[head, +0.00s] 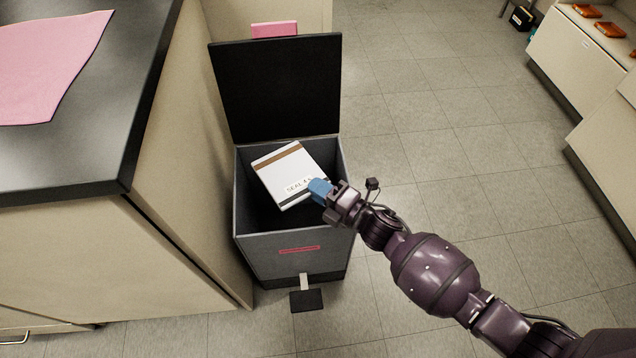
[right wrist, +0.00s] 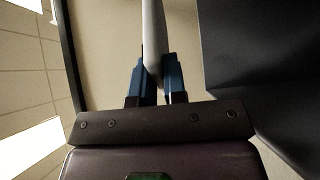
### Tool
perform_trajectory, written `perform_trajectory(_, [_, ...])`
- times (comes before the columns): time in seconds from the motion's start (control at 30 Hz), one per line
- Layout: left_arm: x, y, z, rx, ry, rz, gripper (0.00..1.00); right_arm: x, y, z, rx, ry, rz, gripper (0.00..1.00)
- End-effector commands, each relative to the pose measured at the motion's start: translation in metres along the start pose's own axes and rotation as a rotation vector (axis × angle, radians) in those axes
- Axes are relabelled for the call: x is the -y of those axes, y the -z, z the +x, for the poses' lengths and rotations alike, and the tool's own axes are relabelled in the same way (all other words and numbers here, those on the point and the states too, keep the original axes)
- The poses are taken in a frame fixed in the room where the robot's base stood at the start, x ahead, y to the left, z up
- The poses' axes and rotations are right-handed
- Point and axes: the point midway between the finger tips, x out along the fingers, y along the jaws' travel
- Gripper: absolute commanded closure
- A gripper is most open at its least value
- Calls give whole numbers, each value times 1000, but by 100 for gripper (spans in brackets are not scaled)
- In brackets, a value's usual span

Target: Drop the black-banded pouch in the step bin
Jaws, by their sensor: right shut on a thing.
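The pouch (head: 288,172) is white with a brown band near its top edge, a dark band near its lower edge and a printed label. My right gripper (head: 321,190) is shut on its lower right corner and holds it over the mouth of the step bin. In the right wrist view the pouch (right wrist: 153,40) shows edge-on between the blue fingers (right wrist: 154,80). The step bin (head: 290,243) is dark grey, with its lid (head: 275,88) standing open at the back and a pedal (head: 306,300) at the front. My left gripper is not in view.
A bench with a dark top (head: 100,150) and a pink sheet (head: 45,60) stands close to the bin's left. A pink item (head: 274,30) shows behind the lid. Shelving with orange items (head: 586,11) is at the far right. The tiled floor right of the bin is clear.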

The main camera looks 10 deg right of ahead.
Motion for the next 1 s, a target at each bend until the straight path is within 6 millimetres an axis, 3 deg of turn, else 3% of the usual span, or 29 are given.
perform_trajectory(0.27, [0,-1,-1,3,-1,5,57,-1,0,0,0,-2,-1,100])
perform_trajectory(0.3, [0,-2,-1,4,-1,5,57,-1,0,0,0,-2,-1,85])
perform_trajectory(0.5, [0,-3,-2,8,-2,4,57,0,0,0,0,-2,-1,58])
perform_trajectory(0.83, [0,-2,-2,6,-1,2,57,0,0,-4,0,0,-1,58])
perform_trajectory(1.0, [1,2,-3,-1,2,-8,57,-2,-1,-24,1,0,-3,58])
